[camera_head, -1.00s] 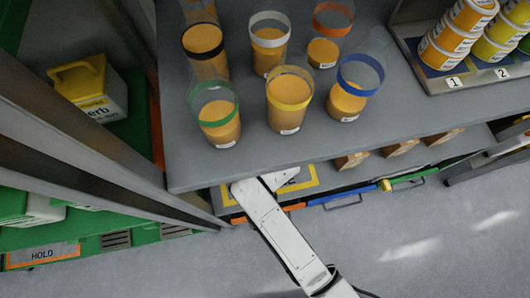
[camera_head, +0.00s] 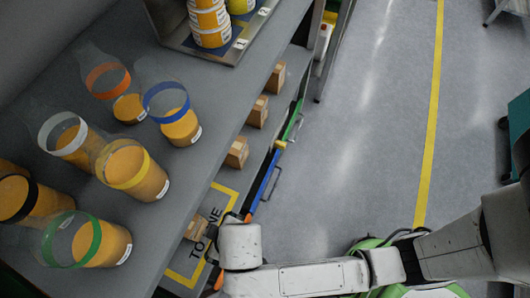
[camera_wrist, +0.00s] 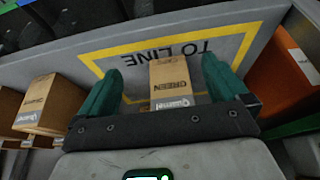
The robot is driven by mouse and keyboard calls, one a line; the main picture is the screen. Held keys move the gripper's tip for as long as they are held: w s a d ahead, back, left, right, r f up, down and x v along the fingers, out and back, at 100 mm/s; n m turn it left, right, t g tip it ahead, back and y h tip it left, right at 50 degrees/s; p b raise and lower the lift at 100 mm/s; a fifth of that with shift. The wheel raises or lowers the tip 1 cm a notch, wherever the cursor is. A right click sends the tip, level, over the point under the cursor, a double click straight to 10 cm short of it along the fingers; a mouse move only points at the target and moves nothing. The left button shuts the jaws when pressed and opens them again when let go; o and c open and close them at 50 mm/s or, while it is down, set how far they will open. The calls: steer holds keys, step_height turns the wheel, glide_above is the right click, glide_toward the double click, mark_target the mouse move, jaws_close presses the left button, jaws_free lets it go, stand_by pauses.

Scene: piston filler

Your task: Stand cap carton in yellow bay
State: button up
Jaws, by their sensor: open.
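The cap carton (camera_wrist: 171,76), brown with the word GREEN on it, is inside the yellow-outlined bay (camera_wrist: 103,53) marked TO LINE. In the head view the carton (camera_head: 196,229) shows partly, on the lower shelf in the yellow bay (camera_head: 181,278), beside my arm. My gripper (camera_wrist: 162,75) is open, with one teal finger on each side of the carton. Gaps show between the fingers and the carton. The carton's near lower part is hidden by the gripper body. I cannot tell whether it rests fully on the shelf.
Other brown cartons (camera_head: 237,152) stand along the lower shelf; one (camera_wrist: 49,105) is left of my gripper. An orange panel (camera_wrist: 282,80) is close on the right. The upper shelf (camera_head: 205,160) overhangs, carrying several banded jars (camera_head: 134,172). Open floor (camera_head: 350,150) lies to the right.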

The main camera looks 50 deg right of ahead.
steer(key=s+d+r+m+g, duration=0.1)
steer(key=s+d, duration=0.3)
steer(key=d, duration=0.8)
steer(key=s+d+r+m+g+h, duration=0.1)
steer(key=s+d+r, duration=0.3)
steer(key=d, duration=0.8)
steer(key=shift+d+r+m+g, duration=0.35)
steer(key=shift+m+g, duration=0.25)
steer(key=shift+m, duration=0.2)
steer(key=shift+s, duration=0.1)
